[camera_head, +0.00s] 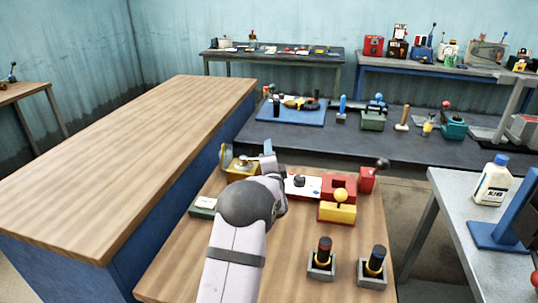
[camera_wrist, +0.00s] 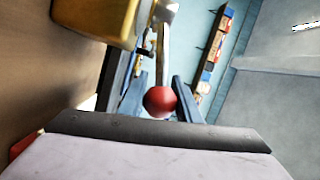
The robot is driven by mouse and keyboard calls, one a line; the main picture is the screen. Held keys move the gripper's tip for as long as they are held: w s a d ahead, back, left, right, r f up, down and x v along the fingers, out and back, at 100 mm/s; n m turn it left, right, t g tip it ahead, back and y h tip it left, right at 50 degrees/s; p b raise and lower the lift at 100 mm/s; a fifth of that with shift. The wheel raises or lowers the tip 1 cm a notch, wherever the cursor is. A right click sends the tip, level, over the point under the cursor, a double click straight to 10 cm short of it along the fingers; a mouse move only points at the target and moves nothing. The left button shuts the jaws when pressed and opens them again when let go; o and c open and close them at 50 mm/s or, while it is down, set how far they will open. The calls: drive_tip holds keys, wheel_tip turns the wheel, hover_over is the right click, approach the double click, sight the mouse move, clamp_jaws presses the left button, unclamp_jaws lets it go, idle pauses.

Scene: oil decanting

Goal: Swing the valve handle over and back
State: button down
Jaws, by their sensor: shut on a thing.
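The valve has a gold-yellow body, seen at the upper left of the wrist view (camera_wrist: 95,18). In the head view a gold device (camera_head: 240,166) stands at the far left of the wooden table and looks like the same valve. Its handle is a thin metal rod (camera_wrist: 163,48) ending in a red ball knob (camera_wrist: 159,101). My gripper (camera_wrist: 161,98) is shut on the red knob, with a blue-grey finger on each side. In the head view my arm hides the knob and most of the handle.
A long wooden counter (camera_head: 130,150) stands at left. The table's front middle is clear.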

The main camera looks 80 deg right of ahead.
drive_tip(key=shift+s+a+f+m+g+h+b, duration=0.15)
drive_tip(key=shift+a+m+g+b, duration=0.3)
drive_tip(key=shift+g+b, duration=0.25)
drive_tip(key=shift+w+a+r+m+g+h+b, duration=0.1)
drive_tip(key=shift+a+m+g+b, duration=0.2)
drive_tip(key=shift+m+g+b, duration=0.35)
drive_tip(key=shift+s+a+f+m+g+h+b, duration=0.15)
drive_tip(key=shift+a+m+g+b, duration=0.2)
drive_tip(key=shift+g, duration=0.5)
drive_tip(key=shift+a+r+m+g+b, duration=0.1)
drive_tip(key=shift+a+m+g+b, duration=0.25)
drive_tip(key=shift+g, duration=0.35)
drive_tip(key=shift+a+r+m+g+b, duration=0.1)
drive_tip(key=shift+a+m+g+b, duration=0.25)
drive_tip(key=shift+g, duration=0.35)
drive_tip(key=c, duration=1.3)
unclamp_jaws()
drive_tip(key=shift+r, duration=0.15)
